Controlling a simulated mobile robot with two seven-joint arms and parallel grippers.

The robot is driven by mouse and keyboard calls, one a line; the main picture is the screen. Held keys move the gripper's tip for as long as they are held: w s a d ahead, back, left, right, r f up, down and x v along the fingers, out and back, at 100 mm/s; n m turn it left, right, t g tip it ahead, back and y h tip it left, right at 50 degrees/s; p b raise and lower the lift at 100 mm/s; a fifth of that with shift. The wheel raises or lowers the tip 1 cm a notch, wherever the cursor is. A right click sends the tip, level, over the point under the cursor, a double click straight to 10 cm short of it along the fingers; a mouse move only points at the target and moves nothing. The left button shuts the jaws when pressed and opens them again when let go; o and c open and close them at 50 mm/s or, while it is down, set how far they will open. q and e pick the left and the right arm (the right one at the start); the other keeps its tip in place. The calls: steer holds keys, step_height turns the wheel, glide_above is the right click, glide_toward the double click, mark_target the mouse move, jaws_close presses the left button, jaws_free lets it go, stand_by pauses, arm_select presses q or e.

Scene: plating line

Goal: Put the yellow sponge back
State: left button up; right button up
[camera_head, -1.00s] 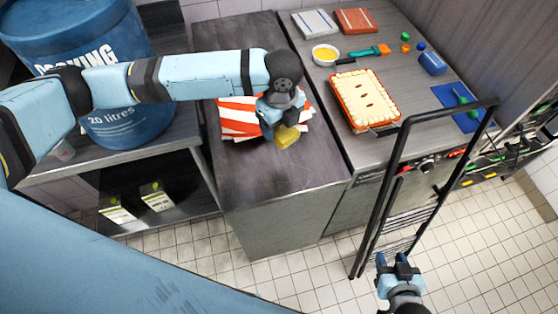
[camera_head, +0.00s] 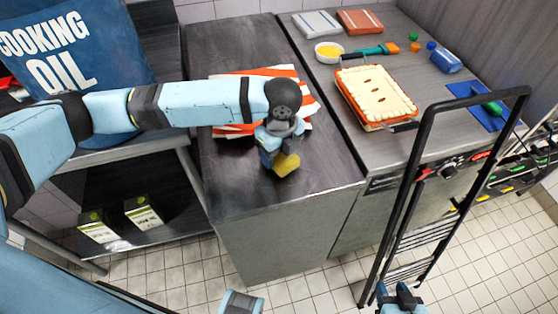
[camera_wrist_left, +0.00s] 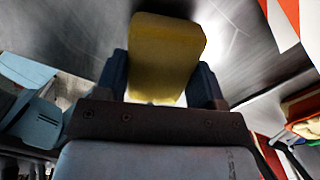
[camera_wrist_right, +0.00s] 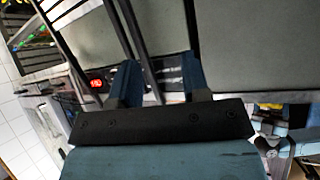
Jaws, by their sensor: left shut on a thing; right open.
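The yellow sponge (camera_head: 287,164) is held between the fingers of my left gripper (camera_head: 277,150), over the front part of the dark counter. In the left wrist view the sponge (camera_wrist_left: 165,55) fills the space between the two fingers of the left gripper (camera_wrist_left: 163,85). I cannot tell whether the sponge touches the counter. My right gripper (camera_head: 398,292) is low at the bottom edge of the head view, beside the black rack frame. In the right wrist view the right gripper (camera_wrist_right: 158,80) is open and empty.
A red-and-white striped cloth (camera_head: 235,129) lies behind the left gripper. On the right-hand counter are a pie (camera_head: 375,92), a bowl (camera_head: 328,52), a blue bottle (camera_head: 446,61) and a blue mat (camera_head: 477,92). A black rack frame (camera_head: 424,130) stands in front. The dark counter's front (camera_head: 245,185) is clear.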

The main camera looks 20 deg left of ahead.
arm_select(q)
steer(key=shift+f, duration=0.75)
steer(key=shift+r, duration=0.15)
steer(key=o, duration=0.9)
steer(key=shift+c, duration=0.2)
arm_select(e)
steer(key=shift+w+a+f, duration=0.1)
steer(key=shift+w+f, duration=0.05)
steer(key=shift+w, duration=0.2)
steer(key=shift+s+f, duration=0.15)
arm_select(q)
steer(key=shift+r, duration=0.25)
step_height(320, 180, up, 11)
steer(key=p, duration=1.3)
steer(key=shift+d+r, duration=0.2)
arm_select(e)
step_height(320, 180, up, 12)
steer(key=shift+s+d, duration=0.15)
steer(key=shift+d, duration=0.25)
